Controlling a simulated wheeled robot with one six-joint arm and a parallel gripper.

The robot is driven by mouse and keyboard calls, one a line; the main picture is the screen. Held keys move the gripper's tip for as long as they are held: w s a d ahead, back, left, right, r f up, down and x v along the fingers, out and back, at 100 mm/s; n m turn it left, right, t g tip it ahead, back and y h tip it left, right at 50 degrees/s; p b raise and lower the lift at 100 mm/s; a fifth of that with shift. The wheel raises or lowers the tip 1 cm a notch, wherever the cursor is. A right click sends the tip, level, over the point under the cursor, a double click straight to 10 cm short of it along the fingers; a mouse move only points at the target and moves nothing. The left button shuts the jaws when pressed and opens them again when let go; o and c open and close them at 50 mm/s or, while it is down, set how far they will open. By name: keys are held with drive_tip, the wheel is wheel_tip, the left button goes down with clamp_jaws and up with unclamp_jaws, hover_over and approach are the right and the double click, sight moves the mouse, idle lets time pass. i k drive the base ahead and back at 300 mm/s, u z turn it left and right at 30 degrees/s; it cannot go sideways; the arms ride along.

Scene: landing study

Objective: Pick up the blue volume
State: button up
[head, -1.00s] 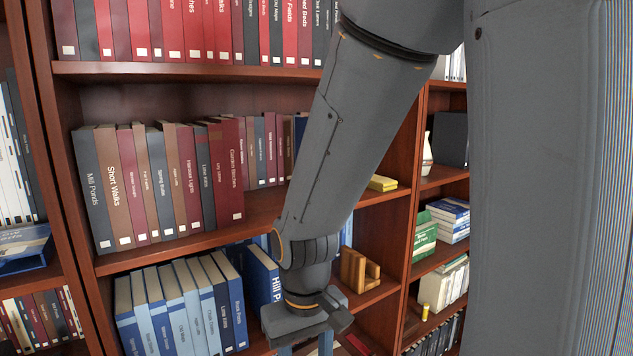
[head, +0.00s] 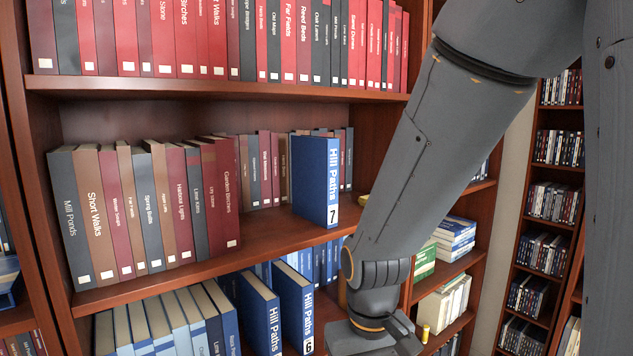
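A blue volume labelled "Hill Paths 7" (head: 312,180) stands upright on the middle shelf, in front of a back row of books. Two more blue "Hill Paths" volumes stand on the lower shelf: one numbered 6 (head: 293,300), and one to its left (head: 260,312) whose number is not visible. My gripper (head: 377,340) is at the bottom edge, right of volume 6 and lower than volume 7. Only its body shows; the fingers are out of frame, so open or shut cannot be seen.
Dark and red books (head: 150,210) fill the left of the middle shelf (head: 200,272). Pale blue books (head: 165,325) stand lower left. Bare shelf lies left of volume 7. A yellow object (head: 363,199) is partly hidden by my arm. Another bookcase (head: 548,190) stands at right.

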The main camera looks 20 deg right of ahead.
sight(315, 160)
drive_tip(key=u, duration=3.5)
drive_tip(key=k, duration=0.9)
drive_tip(key=z, duration=1.7)
